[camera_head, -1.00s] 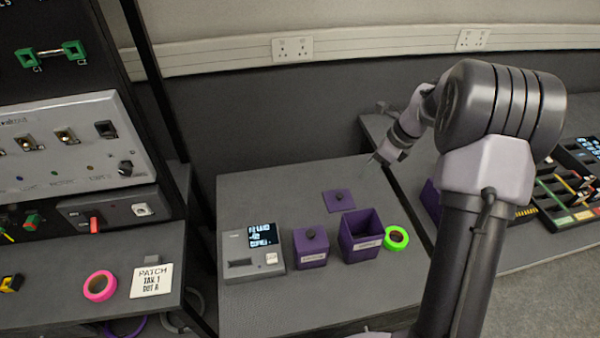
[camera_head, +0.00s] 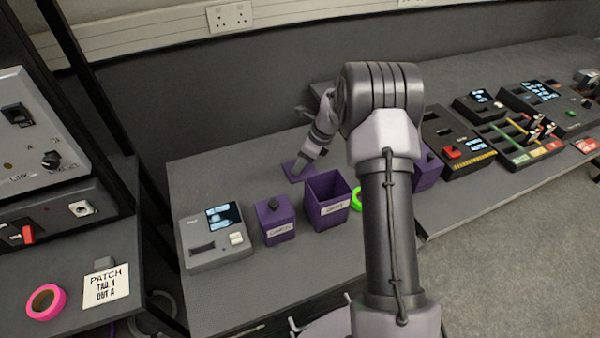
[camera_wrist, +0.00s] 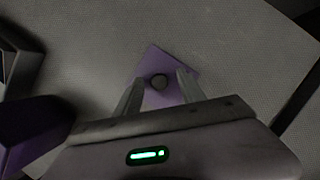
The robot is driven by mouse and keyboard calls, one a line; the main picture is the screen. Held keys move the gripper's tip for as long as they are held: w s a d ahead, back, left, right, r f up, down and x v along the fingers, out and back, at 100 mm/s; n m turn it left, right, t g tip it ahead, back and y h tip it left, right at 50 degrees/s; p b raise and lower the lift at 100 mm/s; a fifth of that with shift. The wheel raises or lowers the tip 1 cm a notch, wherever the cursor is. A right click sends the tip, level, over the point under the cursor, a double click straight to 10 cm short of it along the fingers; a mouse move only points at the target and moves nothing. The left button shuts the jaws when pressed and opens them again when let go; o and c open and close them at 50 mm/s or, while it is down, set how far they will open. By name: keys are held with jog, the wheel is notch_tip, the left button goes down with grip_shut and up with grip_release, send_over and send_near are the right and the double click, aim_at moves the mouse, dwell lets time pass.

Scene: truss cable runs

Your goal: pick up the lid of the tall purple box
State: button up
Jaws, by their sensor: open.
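A flat square purple lid (camera_head: 291,171) with a dark round knob lies on the bench behind an open purple box (camera_head: 328,213). In the wrist view the lid (camera_wrist: 153,63) shows with its knob (camera_wrist: 159,81) between my fingers. My gripper (camera_wrist: 160,76) is open, one finger on each side of the knob; I cannot tell whether they touch it. In the head view my gripper (camera_head: 299,167) is over the lid and hides part of it. The open box is a little taller than the closed purple box to its left.
The closed purple box (camera_head: 276,232) has its own knobbed lid on. A grey device with a screen (camera_head: 214,240) stands left of it. A green tape roll (camera_head: 356,199) sits right of the open box, partly behind my arm. The bench behind the boxes is mostly clear.

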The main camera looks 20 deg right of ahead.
jog(key=shift+r, duration=0.15)
grip_shut()
